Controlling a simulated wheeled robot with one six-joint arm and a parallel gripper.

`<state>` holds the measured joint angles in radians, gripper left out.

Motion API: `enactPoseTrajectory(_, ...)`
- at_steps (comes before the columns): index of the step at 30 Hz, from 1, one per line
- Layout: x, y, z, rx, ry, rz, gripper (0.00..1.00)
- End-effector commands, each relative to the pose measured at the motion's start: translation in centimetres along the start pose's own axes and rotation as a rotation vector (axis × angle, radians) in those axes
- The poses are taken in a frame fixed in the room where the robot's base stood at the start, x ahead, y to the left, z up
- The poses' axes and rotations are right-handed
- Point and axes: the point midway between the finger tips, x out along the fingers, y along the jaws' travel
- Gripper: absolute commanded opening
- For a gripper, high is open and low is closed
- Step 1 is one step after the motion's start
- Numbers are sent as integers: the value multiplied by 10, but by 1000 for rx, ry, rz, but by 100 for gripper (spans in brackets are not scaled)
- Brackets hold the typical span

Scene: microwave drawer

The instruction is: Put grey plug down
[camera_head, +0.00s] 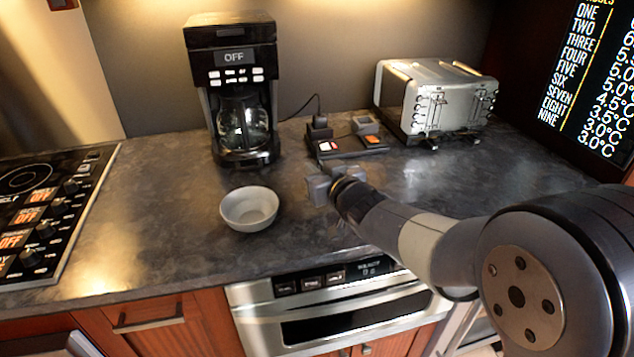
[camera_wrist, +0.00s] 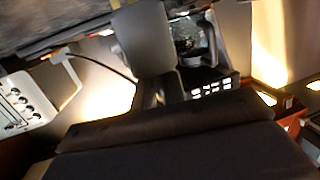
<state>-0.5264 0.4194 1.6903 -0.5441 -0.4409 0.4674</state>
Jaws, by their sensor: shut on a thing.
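My gripper (camera_head: 337,185) is low over the counter, right of the white bowl and in front of the power strip. It is shut on a small grey piece that I take for the grey plug; the piece and the grey jaws blend together, so its outline is unclear. In the wrist view a large grey slab at the jaws (camera_wrist: 147,40) fills the upper middle and hides what lies behind it. Another light grey block (camera_head: 365,125) sits at the right back of the power strip; I cannot tell whether it is a plug.
The power strip (camera_head: 348,154) has a black plug (camera_head: 319,126) at its left. The white bowl (camera_head: 249,208) is left of my gripper. The coffee maker (camera_head: 238,90) and toaster (camera_head: 436,97) stand at the back. The counter (camera_head: 130,220) is clear left of the bowl.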

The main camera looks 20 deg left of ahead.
Motion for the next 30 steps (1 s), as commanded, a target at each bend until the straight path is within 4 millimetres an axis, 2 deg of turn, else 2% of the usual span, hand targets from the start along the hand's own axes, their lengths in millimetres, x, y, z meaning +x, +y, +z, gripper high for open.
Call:
enactPoseTrajectory(1, 2, 0, 10, 0, -1, -1, 0)
enactPoseTrajectory(3, 3, 0, 16, 0, 0, 0, 0)
enactPoseTrajectory(16, 4, 0, 22, -1, 2, 0, 0)
enactPoseTrajectory(17, 3, 0, 21, -1, 2, 0, 13)
enactPoseTrajectory(24, 3, 0, 20, -1, 1, 0, 32)
enactPoseTrajectory(30, 3, 0, 20, -1, 1, 0, 33)
